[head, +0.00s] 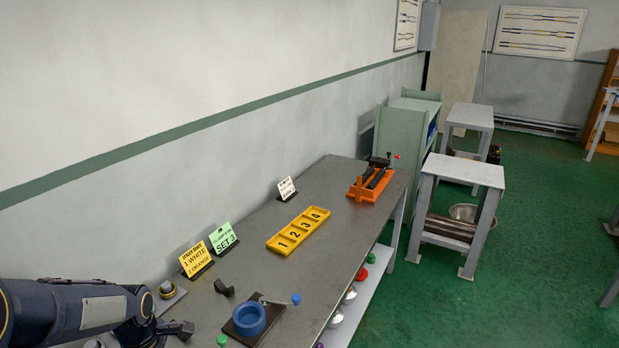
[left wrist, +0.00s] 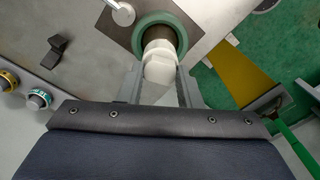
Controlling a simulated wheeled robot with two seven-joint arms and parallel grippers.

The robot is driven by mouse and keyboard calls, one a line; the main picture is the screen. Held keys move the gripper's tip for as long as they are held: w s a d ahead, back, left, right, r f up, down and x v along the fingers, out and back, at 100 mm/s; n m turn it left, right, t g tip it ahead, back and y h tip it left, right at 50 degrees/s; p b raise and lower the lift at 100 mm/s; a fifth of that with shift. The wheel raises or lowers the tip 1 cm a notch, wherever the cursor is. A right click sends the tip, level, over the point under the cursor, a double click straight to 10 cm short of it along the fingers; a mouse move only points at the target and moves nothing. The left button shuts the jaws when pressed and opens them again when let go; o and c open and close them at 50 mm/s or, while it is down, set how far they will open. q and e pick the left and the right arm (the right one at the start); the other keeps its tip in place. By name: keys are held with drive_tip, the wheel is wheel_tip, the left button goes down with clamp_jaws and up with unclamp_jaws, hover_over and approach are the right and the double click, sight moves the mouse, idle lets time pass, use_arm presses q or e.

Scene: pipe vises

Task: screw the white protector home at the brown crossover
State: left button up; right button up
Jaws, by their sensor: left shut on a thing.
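In the left wrist view, my left gripper (left wrist: 160,80) is shut on the white protector (left wrist: 159,66), with one finger on each side of it. The protector is at the end of a dark brown piece, likely the crossover (left wrist: 158,36), which sits inside a green ring (left wrist: 178,24). The protector and the brown piece look in line and touching; how far the thread is engaged cannot be told. In the head view, my left arm is at the lower left, and the protector and the crossover cannot be made out. My right gripper is in neither view.
On the bench (head: 345,185) are a blue ring on a dark plate (head: 249,319), a yellow numbered tray (head: 298,229), an orange vise (head: 370,188), and a yellow sign (head: 196,259) reading 1 white, 2 orange. A green sign (head: 223,238) reads set 3. The bench middle is mostly clear.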

use_arm(q)
drive_tip(key=m, duration=0.5)
drive_tip(key=shift+m, duration=0.3)
drive_tip(key=shift+m+b, duration=0.3)
drive_tip(key=shift+m, duration=0.8)
drive_tip(key=m, duration=0.2)
drive_tip(key=shift+m, duration=0.4)
drive_tip(key=m, duration=1.1)
drive_tip(key=shift+m, duration=0.3)
drive_tip(key=o, duration=1)
